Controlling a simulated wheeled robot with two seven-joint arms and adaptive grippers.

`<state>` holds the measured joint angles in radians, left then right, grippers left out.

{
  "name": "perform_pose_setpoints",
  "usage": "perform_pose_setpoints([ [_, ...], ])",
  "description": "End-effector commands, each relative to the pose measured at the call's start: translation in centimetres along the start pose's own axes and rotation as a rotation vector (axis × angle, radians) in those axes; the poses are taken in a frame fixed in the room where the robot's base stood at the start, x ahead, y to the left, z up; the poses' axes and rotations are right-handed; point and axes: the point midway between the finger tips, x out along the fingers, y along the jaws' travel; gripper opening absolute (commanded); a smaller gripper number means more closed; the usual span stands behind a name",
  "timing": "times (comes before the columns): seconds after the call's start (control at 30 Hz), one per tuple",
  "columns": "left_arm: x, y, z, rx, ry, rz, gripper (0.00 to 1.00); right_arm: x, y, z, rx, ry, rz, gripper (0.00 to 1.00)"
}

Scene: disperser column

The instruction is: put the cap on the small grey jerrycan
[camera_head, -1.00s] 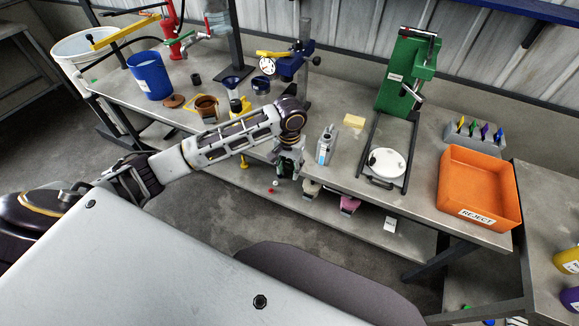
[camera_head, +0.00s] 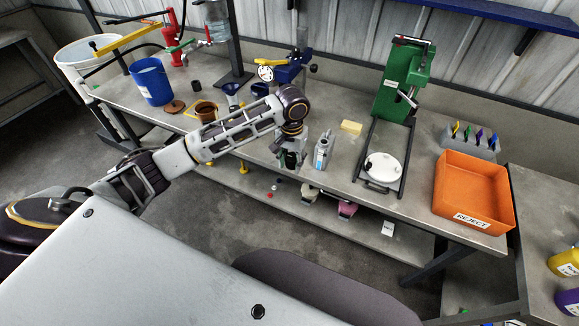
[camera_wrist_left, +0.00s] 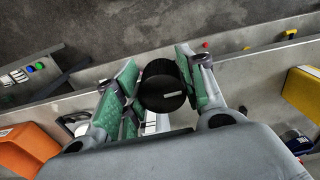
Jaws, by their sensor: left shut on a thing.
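The small grey jerrycan (camera_head: 322,152) stands upright near the front edge of the workbench in the head view. My left gripper (camera_head: 290,160) is just left of it, at the bench's front edge, apart from it in the picture. In the left wrist view my left gripper (camera_wrist_left: 160,88) is shut on a round black cap (camera_wrist_left: 162,86), held between green finger pads. A pale grey-white shape behind the cap may be part of the jerrycan; most of it is hidden. My right gripper is not in view.
A lower shelf (camera_head: 350,225) runs beneath the bench.

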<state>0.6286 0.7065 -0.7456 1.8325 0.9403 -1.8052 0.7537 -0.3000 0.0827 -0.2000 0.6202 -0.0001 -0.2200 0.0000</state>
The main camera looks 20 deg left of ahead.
Motion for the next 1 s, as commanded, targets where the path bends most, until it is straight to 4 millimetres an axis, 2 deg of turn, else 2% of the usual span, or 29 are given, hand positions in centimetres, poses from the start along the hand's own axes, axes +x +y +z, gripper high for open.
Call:
perform_pose_setpoints([
  [0.03, -1.0, 0.0, -0.5, 0.0, 0.005, 0.0, 0.3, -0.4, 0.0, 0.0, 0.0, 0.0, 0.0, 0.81],
  [0.4, -7.3, 0.9, -3.2, 0.036, 0.004, 0.0, 0.3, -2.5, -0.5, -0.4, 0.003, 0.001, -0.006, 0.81],
  [0.67, -10.8, 2.0, -4.3, 0.088, 0.004, -0.001, 0.3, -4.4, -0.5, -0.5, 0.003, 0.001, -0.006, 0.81],
  [0.8, -11.2, 2.8, -4.1, 0.181, 0.001, -0.001, 0.3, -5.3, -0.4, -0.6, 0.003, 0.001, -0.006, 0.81],
  [1.0, -9.7, 3.5, -3.2, 0.378, -0.001, 0.001, 0.3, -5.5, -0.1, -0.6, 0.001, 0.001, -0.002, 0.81],
])
